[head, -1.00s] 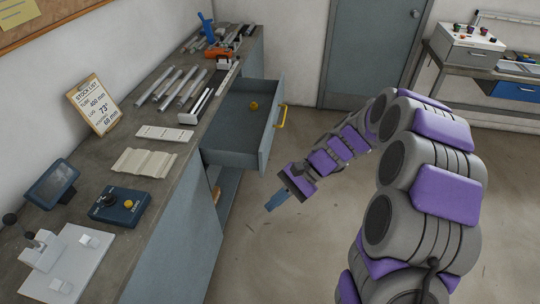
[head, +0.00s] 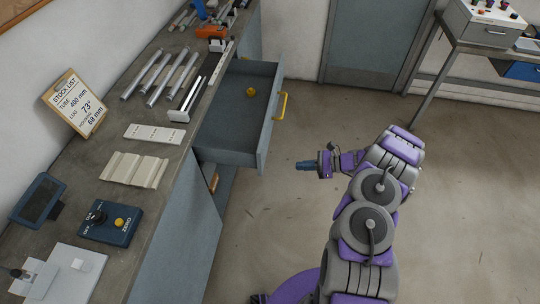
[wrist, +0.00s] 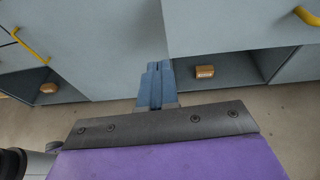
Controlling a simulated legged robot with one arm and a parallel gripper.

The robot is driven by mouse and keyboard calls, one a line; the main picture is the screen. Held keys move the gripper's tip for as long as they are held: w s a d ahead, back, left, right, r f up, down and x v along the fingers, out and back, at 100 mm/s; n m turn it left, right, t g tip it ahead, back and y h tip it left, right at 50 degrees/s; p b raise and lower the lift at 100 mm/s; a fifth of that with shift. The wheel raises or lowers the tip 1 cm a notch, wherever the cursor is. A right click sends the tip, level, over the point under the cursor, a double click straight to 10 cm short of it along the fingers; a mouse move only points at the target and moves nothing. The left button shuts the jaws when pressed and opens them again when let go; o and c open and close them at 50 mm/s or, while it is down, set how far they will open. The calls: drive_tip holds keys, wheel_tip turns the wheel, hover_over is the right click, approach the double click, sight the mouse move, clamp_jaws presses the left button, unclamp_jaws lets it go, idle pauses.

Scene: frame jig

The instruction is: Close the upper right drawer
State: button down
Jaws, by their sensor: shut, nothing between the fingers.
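The open drawer (head: 262,145) is grey and sticks out from the right side of the long bench in the head view. Its front carries a yellow handle (head: 281,106), and a small round yellow object (head: 251,91) lies inside. My gripper (head: 300,165) is shut and empty, to the right of and nearer than the drawer front, pointing left with a visible gap. In the wrist view my shut blue fingers (wrist: 157,85) point at grey cabinet fronts. A yellow handle (wrist: 306,16) is at the upper right there; which drawer it belongs to is unclear.
The bench top (head: 190,143) holds metal tubes, a stock list board (head: 75,103), a control box (head: 110,222) and a tablet (head: 39,199). Tan blocks (wrist: 204,71) sit in open lower bays. A second table (head: 490,45) stands at the back right. The floor right of the drawer is clear.

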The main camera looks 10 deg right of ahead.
drive_tip(key=b, duration=0.2)
approach(261, 166)
drive_tip(key=shift+m+t, duration=0.3)
drive_tip(key=x, duration=0.5)
drive_tip(key=shift+a+f, duration=0.15)
drive_tip(key=shift+f, duration=0.35)
drive_tip(key=shift+w+a, duration=0.15)
drive_tip(key=shift+a, duration=0.35)
drive_tip(key=shift+d, duration=0.15)
